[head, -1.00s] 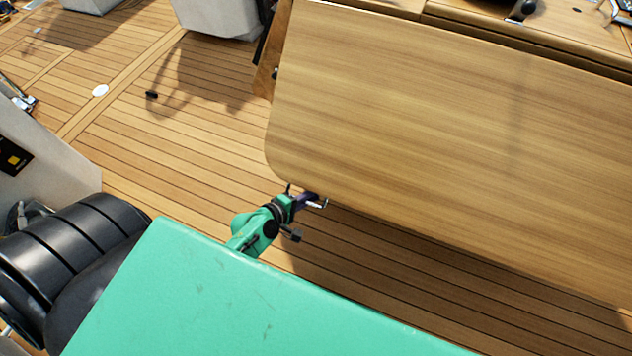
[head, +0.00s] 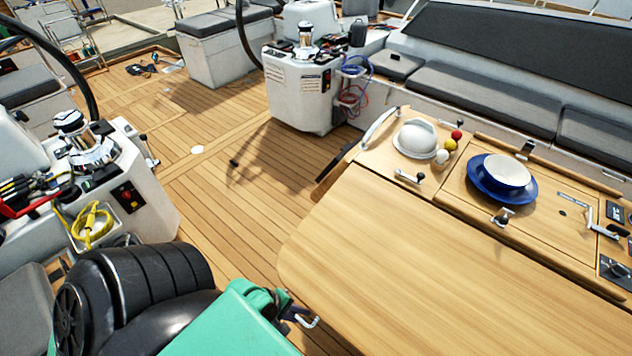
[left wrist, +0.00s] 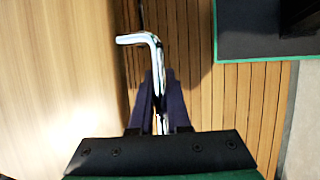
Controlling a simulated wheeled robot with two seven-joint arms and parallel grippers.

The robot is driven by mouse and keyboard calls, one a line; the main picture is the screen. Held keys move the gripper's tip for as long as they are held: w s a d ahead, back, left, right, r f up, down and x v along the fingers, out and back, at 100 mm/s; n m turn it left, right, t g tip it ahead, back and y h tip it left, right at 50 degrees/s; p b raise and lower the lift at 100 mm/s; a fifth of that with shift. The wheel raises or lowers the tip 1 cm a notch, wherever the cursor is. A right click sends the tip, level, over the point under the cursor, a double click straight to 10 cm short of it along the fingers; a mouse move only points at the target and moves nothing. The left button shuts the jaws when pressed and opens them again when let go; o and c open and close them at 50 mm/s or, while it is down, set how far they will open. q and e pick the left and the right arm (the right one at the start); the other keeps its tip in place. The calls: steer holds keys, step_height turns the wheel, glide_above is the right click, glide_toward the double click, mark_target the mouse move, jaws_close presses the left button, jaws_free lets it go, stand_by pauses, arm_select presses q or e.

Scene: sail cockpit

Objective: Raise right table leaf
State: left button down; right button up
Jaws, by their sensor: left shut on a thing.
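The table leaf (head: 420,275) is a broad pale wooden board with rounded corners. It spreads out from the near side of the table's centre (head: 449,189) and looks about level with it. My left gripper (head: 299,316) is just off the leaf's near left edge. In the left wrist view its dark purple fingers (left wrist: 160,103) are shut on a chrome L-shaped rod (left wrist: 152,50), whose bent end points toward the leaf (left wrist: 55,80). I cannot tell what the rod's lower end joins. The leaf's underside is hidden. My right gripper is not in view.
A white bowl (head: 417,138), small balls and a blue plate (head: 490,187) with a bowl sit on the table's centre. White consoles with winches stand at left (head: 150,205) and behind (head: 298,95). The teak deck (head: 225,215) left of the leaf is mostly clear.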

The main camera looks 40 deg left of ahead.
arm_select(q)
steer(key=r+g, duration=0.1)
steer(key=r, duration=0.2)
steer(key=s+r, duration=0.1)
steer(key=r, duration=0.3)
steer(key=r+g+p, duration=0.1)
steer(key=r, duration=0.2)
steer(key=shift+s+r+g, duration=0.3)
steer(key=shift+s+r, duration=0.05)
steer(key=shift+r, duration=0.05)
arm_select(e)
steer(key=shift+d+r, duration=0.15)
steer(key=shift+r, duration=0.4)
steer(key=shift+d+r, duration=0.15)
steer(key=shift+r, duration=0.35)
arm_select(q)
steer(key=c, duration=1.2)
jaws_free()
steer(key=shift+o, duration=0.2)
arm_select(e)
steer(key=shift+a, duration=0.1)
arm_select(q)
steer(key=shift+r, duration=0.1)
